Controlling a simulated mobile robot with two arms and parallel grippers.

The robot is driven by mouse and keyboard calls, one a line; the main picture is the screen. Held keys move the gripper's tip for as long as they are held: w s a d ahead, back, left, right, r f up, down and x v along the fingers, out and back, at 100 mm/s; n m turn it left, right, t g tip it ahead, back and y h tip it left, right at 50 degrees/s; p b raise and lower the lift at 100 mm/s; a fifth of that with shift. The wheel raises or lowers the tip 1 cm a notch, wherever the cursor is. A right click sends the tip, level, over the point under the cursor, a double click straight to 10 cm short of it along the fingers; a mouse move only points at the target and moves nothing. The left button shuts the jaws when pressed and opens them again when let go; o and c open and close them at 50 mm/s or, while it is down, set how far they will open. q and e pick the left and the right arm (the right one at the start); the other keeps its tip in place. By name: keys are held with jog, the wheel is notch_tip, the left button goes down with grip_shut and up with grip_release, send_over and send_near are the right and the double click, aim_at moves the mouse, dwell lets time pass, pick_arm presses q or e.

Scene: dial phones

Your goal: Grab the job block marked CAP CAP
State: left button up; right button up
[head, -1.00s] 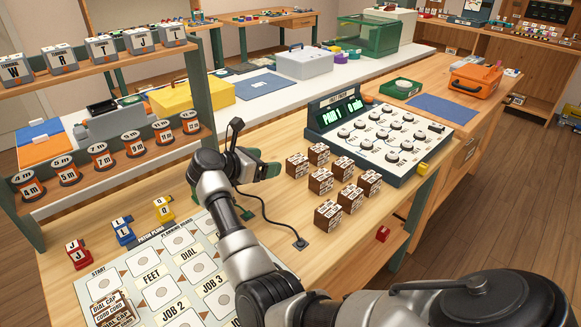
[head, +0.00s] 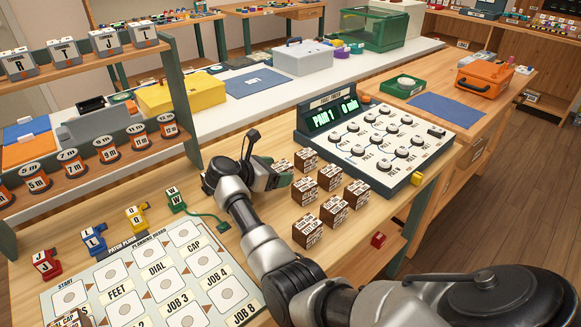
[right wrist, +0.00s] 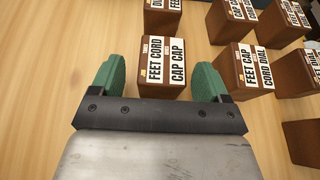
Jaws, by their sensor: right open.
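The brown job block marked CAP CAP on one strip and FEET CORD on the other (right wrist: 163,66) stands on the wooden table in the right wrist view. It lies just ahead of my right gripper (right wrist: 157,80), roughly centred between the green fingertips. The fingers are open and empty. In the head view my right gripper (head: 277,178) is low at the left edge of the job block group (head: 330,179). Block labels there are too small to read surely, and the arm and gripper cover part of the nearest block. My left gripper is not in view.
Other brown blocks stand close by, including one marked CORD DIAL (right wrist: 247,67) to the right. A dial panel (head: 385,140) stands behind the group. The planning board (head: 130,281) and coloured patch plugs lie left of my arm. A small red item (head: 378,239) is at the front edge.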

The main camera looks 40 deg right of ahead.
jog(key=shift+d, duration=0.15)
jog(key=shift+s+a+r, duration=0.1)
jog(key=shift+a, duration=0.2)
jog(key=shift+a+r, duration=0.1)
jog(key=shift+a, duration=0.2)
jog(key=shift+c, duration=3.3)
jog(key=shift+d, duration=0.15)
jog(key=shift+c, duration=1.3)
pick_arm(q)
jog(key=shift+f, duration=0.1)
pick_arm(e)
jog(key=shift+c, duration=0.5)
